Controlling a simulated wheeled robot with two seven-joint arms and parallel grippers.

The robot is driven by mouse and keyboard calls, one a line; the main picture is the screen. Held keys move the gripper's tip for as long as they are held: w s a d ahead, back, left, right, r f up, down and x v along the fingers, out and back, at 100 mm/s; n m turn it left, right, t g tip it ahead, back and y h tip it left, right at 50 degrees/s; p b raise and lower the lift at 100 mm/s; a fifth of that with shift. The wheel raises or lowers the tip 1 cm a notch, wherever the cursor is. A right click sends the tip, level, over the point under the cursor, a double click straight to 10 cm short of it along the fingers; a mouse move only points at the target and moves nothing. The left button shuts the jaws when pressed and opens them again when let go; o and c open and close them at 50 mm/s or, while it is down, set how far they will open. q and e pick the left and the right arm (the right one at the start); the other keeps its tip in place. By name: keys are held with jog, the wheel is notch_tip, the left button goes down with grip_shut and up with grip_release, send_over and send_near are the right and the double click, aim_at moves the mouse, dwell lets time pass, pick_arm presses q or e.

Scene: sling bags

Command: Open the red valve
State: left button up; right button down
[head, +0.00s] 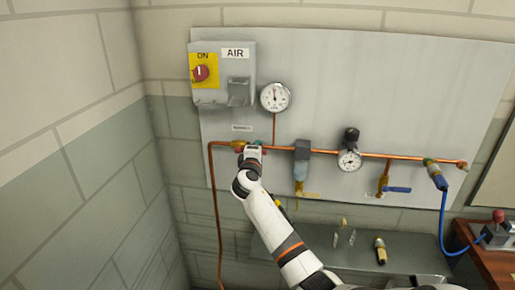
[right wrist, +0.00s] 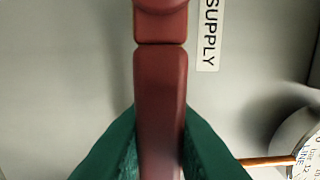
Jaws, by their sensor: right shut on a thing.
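The red valve's lever handle (right wrist: 160,95) fills the middle of the right wrist view. It runs straight up and down there, parallel to the lettering of the SUPPLY label. My right gripper (right wrist: 160,150) is shut on the lower part of the handle, with a green pad on each side. In the head view, my right gripper (head: 254,152) is at the left end of the copper pipe, beside the brass valve body (head: 238,144), and hides most of the handle. My left gripper is not in view.
A grey panel carries the AIR switch box (head: 222,75), a round gauge (head: 275,97), a filter (head: 301,165), a regulator gauge (head: 349,160) and a blue-handled valve (head: 397,189). A grey shelf (head: 350,248) with small fittings is below. The wall is close on the left.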

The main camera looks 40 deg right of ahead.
dwell(0.4)
jog(key=c, duration=1.3)
grip_release()
jog(key=b+v, duration=0.3)
jog(key=v, duration=0.9)
